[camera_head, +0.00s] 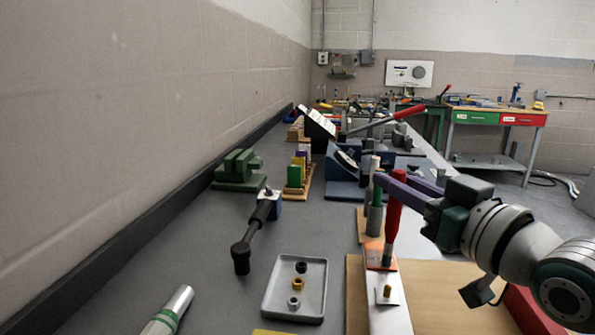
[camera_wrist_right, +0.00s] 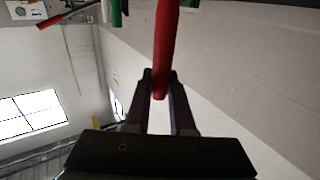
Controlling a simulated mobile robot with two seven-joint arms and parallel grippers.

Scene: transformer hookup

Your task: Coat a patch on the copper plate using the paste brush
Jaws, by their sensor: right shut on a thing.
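The paste brush has a red handle (camera_head: 394,205) and a grey lower end. My right gripper (camera_head: 388,184) is shut on the upper handle and holds the brush almost upright. In the right wrist view the red handle (camera_wrist_right: 166,45) runs between the fingertips (camera_wrist_right: 160,80). The orange copper plate (camera_head: 373,254) lies at the far end of a pale bar. The brush's lower end is over the plate and looks at or very near its surface; contact is hard to tell. The coating on the plate cannot be made out. My left gripper is not in view.
A grey tray (camera_head: 268,291) with small rings stands left of the pale bar (camera_head: 390,316). A dark mallet-like tool (camera_head: 253,232), green block (camera_head: 238,168) and blue fixture (camera_head: 345,182) stand farther back. A green-banded cylinder (camera_head: 170,315) lies front left.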

